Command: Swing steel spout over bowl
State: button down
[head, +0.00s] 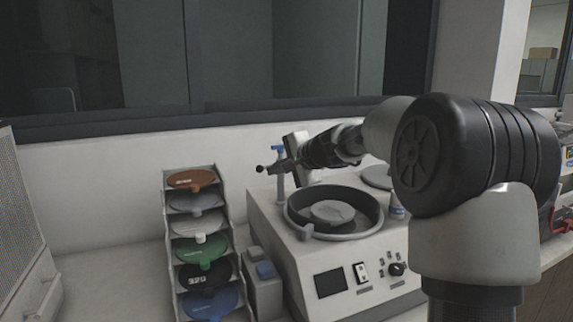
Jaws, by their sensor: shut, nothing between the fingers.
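The round dark bowl (367,203) is set in the top of the white machine, with a grey disc (332,212) inside it. A slim steel post with a blue lever (278,149) stands at the machine's back left, just outside the bowl. I take this to be the spout's tap; its outlet arm is not clear, partly hidden by my gripper. My gripper (266,169) is shut and empty. It reaches in from the right above the back of the bowl, with its fingertips at the post, below the blue lever. I cannot tell whether they touch.
The machine's front has a dark screen (328,283) and a knob (396,269). A wall with windows is close behind.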

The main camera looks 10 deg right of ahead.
aim_at(262, 170)
jog(key=shift+w+a+f, duration=0.15)
jog(key=shift+w+a, duration=0.25)
jog(key=shift+w, duration=0.35)
jog(key=shift+w+a+f, duration=0.15)
jog(key=shift+w+a, duration=0.2)
jog(key=shift+w, duration=0.4)
jog(key=w+a+p, duration=0.1)
jog(key=w+a, duration=0.1)
jog(key=shift+w+a, duration=0.25)
jog(key=shift+a, duration=0.15)
